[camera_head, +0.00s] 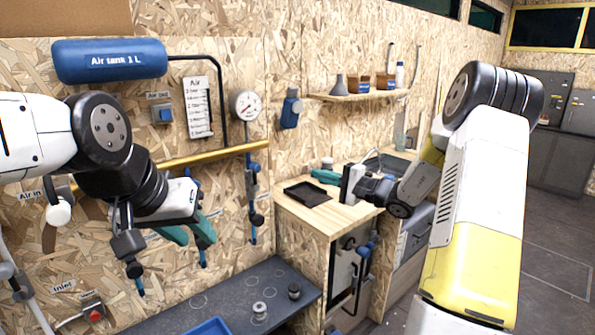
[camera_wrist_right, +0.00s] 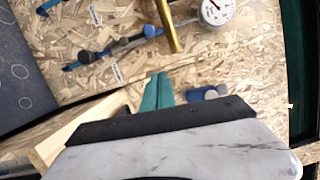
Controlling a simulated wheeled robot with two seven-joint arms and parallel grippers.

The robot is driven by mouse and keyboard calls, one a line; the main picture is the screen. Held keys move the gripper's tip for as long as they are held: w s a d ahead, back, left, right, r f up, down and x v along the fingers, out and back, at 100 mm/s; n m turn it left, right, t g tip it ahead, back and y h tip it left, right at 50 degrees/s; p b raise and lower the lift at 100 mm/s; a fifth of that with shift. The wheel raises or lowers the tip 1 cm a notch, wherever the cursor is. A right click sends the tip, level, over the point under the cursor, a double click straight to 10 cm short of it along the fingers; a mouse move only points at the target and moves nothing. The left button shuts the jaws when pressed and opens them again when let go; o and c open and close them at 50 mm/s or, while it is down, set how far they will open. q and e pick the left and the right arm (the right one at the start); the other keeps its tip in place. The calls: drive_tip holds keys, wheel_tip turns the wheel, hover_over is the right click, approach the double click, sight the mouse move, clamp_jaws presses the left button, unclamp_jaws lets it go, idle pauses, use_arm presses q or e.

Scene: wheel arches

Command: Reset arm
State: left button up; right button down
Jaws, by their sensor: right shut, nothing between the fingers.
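My left gripper (camera_head: 195,235) has teal fingers set apart with nothing seen between them. It hangs in front of the chipboard wall, above the left end of the dark bench. My right gripper (camera_head: 322,175) is held above the wooden cabinet, pointing left towards the wall. In the right wrist view its teal fingers (camera_wrist_right: 157,92) are together and hold nothing. My right forearm hides part of the counter behind it.
A black tray (camera_head: 307,194) lies on the wooden cabinet top (camera_head: 340,212) below my right gripper. The dark bench (camera_head: 225,295) carries small metal parts and a blue tray (camera_head: 208,327). A blue air tank (camera_head: 110,61), gauge (camera_head: 246,104) and brass pipe (camera_head: 215,155) are on the wall.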

drive_tip(key=s+a+r+n+g+h, duration=0.1)
drive_tip(key=s+a+r+n+g, duration=0.2)
drive_tip(key=s, duration=0.7)
drive_tip(key=s+a+r+n+g+h, duration=0.1)
drive_tip(key=s+a+n+g, duration=0.3)
drive_tip(key=s, duration=0.6)
drive_tip(key=s+d+n+h, duration=0.1)
drive_tip(key=s+d+h, duration=0.3)
drive_tip(key=s, duration=0.3)
drive_tip(key=s+d+r+n+t+h, duration=0.1)
drive_tip(key=s+d+h, duration=0.4)
drive_tip(key=s, duration=0.3)
drive_tip(key=shift+r+n+t+h, duration=0.3)
drive_tip(key=shift+h, duration=0.1)
drive_tip(key=shift+s+a, duration=0.1)
